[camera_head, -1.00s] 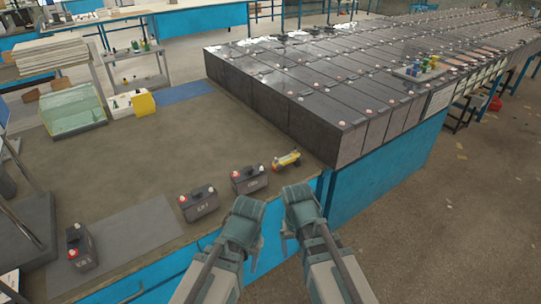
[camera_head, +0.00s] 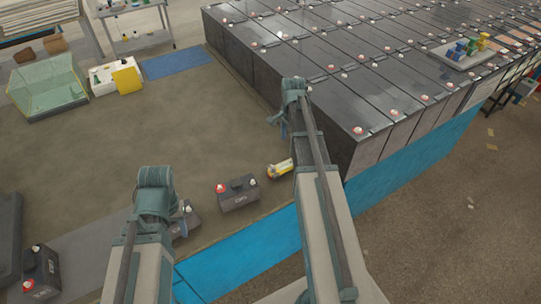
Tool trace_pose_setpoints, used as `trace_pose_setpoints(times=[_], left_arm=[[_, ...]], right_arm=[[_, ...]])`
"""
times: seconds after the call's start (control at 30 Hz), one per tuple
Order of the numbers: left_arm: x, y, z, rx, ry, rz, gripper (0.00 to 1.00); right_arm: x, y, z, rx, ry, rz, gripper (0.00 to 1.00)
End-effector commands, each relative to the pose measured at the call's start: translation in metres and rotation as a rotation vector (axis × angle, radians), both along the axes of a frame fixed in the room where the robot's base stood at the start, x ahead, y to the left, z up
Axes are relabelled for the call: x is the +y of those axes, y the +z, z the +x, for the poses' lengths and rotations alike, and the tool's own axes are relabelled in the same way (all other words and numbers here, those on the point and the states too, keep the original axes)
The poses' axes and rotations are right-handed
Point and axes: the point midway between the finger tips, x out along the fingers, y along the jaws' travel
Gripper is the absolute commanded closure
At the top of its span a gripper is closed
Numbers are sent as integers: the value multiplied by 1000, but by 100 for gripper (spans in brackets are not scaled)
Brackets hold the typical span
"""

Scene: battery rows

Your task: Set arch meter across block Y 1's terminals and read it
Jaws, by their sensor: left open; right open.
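The yellow arch meter (camera_head: 280,168) lies near the front edge of the bench, just left of my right forearm. A dark battery block (camera_head: 238,197) with a red and a pale terminal stands to its left. A second block (camera_head: 188,221) is partly hidden behind my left gripper. A third block (camera_head: 40,272) stands at the lower left. Their labels are too small to read surely. My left gripper (camera_head: 157,212) is open above the bench, in front of the second block; its fingertips are unclear. My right gripper (camera_head: 281,122) is open and empty, beyond the meter.
A large bank of dark batteries (camera_head: 345,75) fills the right, close to my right gripper. A tray (camera_head: 468,55) with coloured items sits on it. A clear bin (camera_head: 48,92), a white-and-yellow box (camera_head: 117,77) and a blue mat (camera_head: 178,63) lie at the back. The bench middle is clear.

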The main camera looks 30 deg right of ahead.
Motion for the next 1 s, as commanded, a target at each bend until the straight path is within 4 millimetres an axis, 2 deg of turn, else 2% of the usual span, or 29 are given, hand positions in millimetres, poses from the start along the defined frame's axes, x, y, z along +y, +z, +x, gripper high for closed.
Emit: trace_pose_setpoints(times=[0.27,0.47,0.8,1.0], left_arm=[[0,-6,0,0,0,0,50],[0,-28,0,0,0,0,50],[0,-76,0,0,0,0,50],[0,-88,0,0,0,0,50]], right_arm=[[-1,-6,0,-1,-8,1,15],[-1,-28,0,-1,-7,1,15],[-1,-76,0,0,-6,1,15],[0,-88,0,0,-6,1,15]])
